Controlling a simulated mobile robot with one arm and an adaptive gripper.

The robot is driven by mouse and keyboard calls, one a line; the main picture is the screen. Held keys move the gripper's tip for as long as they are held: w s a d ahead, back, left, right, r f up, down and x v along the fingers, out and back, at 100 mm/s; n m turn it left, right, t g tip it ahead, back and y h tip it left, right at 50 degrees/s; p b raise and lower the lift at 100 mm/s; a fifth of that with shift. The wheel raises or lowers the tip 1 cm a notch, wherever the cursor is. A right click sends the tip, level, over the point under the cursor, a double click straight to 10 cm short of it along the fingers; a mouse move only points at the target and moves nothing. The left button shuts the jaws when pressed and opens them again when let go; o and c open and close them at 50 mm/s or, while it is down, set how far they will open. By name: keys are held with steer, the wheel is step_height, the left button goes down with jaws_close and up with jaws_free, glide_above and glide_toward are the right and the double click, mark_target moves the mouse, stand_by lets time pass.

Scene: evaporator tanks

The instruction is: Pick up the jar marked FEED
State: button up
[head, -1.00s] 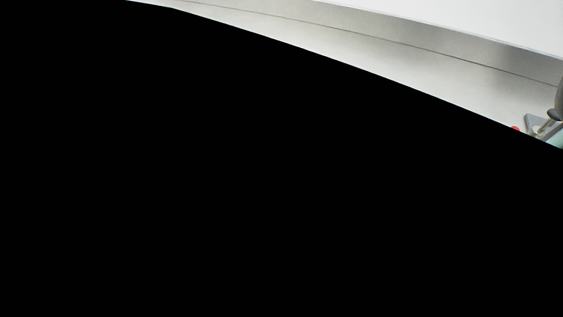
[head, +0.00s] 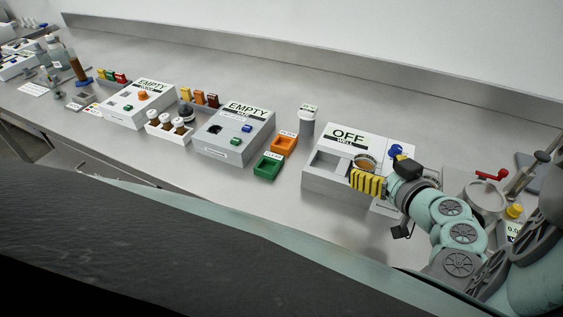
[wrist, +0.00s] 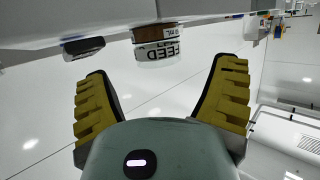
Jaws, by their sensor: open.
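The jar marked FEED (wrist: 157,48) shows upside down in the wrist view, with a white label and brown contents. It lies ahead of my gripper (wrist: 165,68), in line with the gap between the two yellow ribbed fingers, which are apart and empty. In the head view a round jar with a brown top (head: 365,161) is at the white unit labelled OFF WELL (head: 325,180), partly hidden by my yellow finger. My gripper (head: 368,182) is there low at the front of this unit. Whether a finger touches the jar cannot be told.
A grey canister (head: 306,124) stands behind orange (head: 284,145) and green (head: 266,167) trays. Two EMPTY units (head: 235,133) (head: 139,104) and a rack of small bottles (head: 168,128) are further left. A red-handled device (head: 485,195) is at right. Bare bench lies in front of the trays.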

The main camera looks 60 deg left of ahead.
mark_target(359, 157)
steer(key=shift+f+p+x, duration=0.2)
steer(key=shift+p+x, duration=1.2)
steer(key=shift+x, duration=1.7)
steer(key=shift+d, duration=0.1)
steer(key=shift+c, duration=0.4)
jaws_close()
